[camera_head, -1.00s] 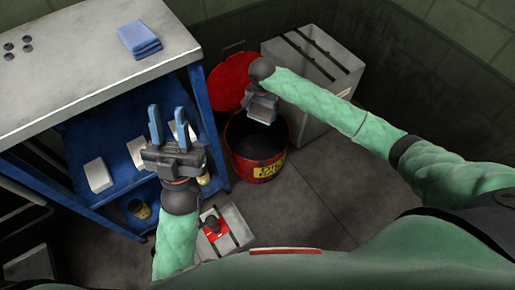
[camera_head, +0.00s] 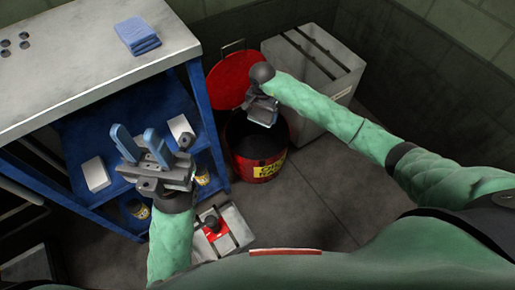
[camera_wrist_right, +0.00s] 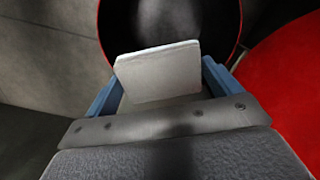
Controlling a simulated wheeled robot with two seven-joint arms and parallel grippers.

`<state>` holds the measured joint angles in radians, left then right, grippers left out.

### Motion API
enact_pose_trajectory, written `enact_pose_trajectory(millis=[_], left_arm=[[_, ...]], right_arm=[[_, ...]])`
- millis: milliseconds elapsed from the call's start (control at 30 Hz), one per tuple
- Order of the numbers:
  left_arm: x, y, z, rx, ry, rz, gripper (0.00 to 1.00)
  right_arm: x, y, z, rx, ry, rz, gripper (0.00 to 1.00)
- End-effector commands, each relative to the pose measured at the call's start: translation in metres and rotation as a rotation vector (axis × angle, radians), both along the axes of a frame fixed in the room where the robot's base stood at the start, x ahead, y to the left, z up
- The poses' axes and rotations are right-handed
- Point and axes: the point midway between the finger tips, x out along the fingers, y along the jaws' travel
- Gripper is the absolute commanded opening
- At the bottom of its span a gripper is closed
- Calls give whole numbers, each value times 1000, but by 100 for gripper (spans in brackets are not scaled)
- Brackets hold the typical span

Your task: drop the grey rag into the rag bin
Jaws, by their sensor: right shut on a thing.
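The grey rag (camera_wrist_right: 160,72) is a pale folded square between the blue fingers of my right gripper (camera_wrist_right: 158,85) in the right wrist view. In the head view my right gripper (camera_head: 263,112) is over the rag bin, shut on the rag, which is mostly hidden there. The rag bin (camera_head: 240,160) is a round red can with a yellow label and dark inside. Its red lid (camera_head: 232,78) is open, tipped back. In the wrist view the bin's dark mouth (camera_wrist_right: 170,22) lies beyond the rag. My left gripper (camera_head: 143,143) is open and empty in front of the blue shelf.
Folded blue cloths (camera_head: 138,36) lie on the grey bench top (camera_head: 75,55). White boxes (camera_head: 96,174) and yellow-labelled cans stand on the blue shelf (camera_head: 85,137). A grey slotted box (camera_head: 305,75) stands right of the bin. A smaller box with red (camera_head: 232,228) is on the floor.

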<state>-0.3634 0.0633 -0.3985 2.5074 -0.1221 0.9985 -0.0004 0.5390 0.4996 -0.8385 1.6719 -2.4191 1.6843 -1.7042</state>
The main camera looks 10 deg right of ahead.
Motion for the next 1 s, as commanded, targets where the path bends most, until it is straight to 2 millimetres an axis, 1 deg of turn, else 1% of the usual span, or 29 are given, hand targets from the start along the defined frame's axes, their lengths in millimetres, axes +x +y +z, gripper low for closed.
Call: enact_pose_trajectory(millis=[33,233,400,700,733,767,800,1000], left_arm=[[0,0,-6,-4,0,-7,32],[4,-4,-13,-14,11,-30,32],[6,-8,-10,-19,4,-46,32],[6,-8,-9,-24,4,-45,32],[6,-7,-10,-25,4,-45,32],[6,-7,-10,-25,4,-44,32],[6,-7,-10,-25,4,-44,32],[6,-7,-10,-25,4,-43,32]], right_arm=[[-2,1,-12,2,4,0,69],[-1,1,-28,2,2,1,69],[-1,1,-34,2,2,0,69],[-1,1,-35,1,2,0,69],[-1,1,-35,0,2,0,92],[-1,1,-35,0,2,0,98],[-1,1,-35,1,2,0,100],[-1,1,-34,1,2,0,100]])
